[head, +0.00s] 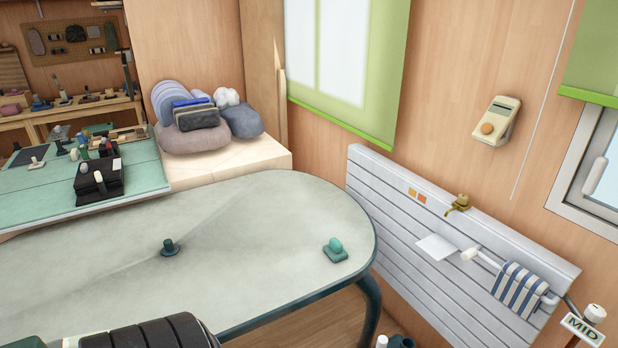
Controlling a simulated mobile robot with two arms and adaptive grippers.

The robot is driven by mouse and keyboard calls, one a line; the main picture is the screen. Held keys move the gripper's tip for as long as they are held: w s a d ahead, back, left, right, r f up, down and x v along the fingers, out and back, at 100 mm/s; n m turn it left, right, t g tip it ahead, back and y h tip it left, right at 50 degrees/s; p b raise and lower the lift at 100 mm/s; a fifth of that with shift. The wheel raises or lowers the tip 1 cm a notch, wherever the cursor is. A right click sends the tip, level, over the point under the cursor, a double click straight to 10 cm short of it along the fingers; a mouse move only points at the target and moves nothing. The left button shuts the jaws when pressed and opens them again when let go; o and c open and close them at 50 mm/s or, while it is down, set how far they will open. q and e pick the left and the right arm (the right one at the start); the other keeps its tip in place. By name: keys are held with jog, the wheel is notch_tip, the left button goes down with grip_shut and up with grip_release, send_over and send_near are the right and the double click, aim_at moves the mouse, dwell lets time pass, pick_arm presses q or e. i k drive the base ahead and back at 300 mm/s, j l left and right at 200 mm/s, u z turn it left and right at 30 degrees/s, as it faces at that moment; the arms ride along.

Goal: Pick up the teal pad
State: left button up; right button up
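A small teal pad (335,254) with a rounded teal knob on top lies on the pale grey-green table (250,215), near its rounded right end. A smaller dark teal piece (169,248) with a round base and an upright stub stands on the same table, left of the middle. Neither of my grippers shows in the head view. Nothing touches the pad.
A dark ribbed shape (150,333) covers the table's near left edge; I cannot tell what it is. A black box (99,182) sits on the green bench at the left. A radiator (405,200) stands beyond the table's right end. The table's middle is clear.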

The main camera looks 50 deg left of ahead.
aim_at(335, 249)
jog(key=u, duration=1.5)
jog(key=z, duration=1.15)
jog(key=i+l+u, duration=0.1)
jog(key=i+u, duration=0.3)
jog(key=i, duration=0.15)
